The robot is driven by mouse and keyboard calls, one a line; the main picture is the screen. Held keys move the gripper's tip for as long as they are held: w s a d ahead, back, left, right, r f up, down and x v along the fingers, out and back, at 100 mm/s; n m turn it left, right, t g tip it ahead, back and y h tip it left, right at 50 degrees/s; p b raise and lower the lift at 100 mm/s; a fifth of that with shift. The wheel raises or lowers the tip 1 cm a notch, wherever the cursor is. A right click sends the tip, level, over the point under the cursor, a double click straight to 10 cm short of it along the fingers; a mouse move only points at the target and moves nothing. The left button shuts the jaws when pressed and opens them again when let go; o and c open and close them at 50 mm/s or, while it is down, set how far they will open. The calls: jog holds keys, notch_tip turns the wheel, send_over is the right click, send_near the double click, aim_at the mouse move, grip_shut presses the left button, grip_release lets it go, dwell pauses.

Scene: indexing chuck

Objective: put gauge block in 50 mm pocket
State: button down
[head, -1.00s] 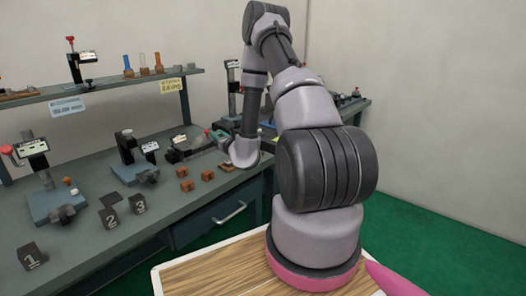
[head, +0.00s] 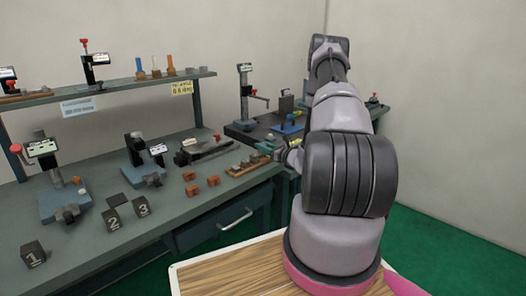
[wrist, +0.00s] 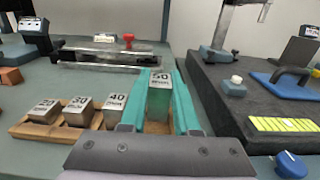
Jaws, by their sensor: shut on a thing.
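The gauge block (wrist: 159,98), a grey metal block marked 50, stands upright between the teal fingers of my gripper (wrist: 168,92) in the wrist view. My gripper is shut on it. A wooden tray (wrist: 46,132) holds shorter blocks marked 20 (wrist: 43,108), 30 (wrist: 78,108) and 40 (wrist: 115,104) in a row. The held block is at the tray's right end, with bare wood (wrist: 157,128) just below it. I cannot tell whether its base is in the pocket. In the head view, my gripper (head: 269,148) is over the tray's right end (head: 245,169).
A dark granite plate (wrist: 222,102) stands close to the right of my gripper, carrying a stand and a blue-handled tool (wrist: 285,82). A rail device with a red knob (wrist: 128,40) lies behind the tray. Numbered dark blocks (head: 112,220) and small orange-brown blocks (head: 191,190) stand farther left.

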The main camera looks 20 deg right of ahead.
jog(key=shift+f, duration=0.95)
jog(key=shift+f, duration=0.2)
jog(key=c, duration=0.9)
grip_release()
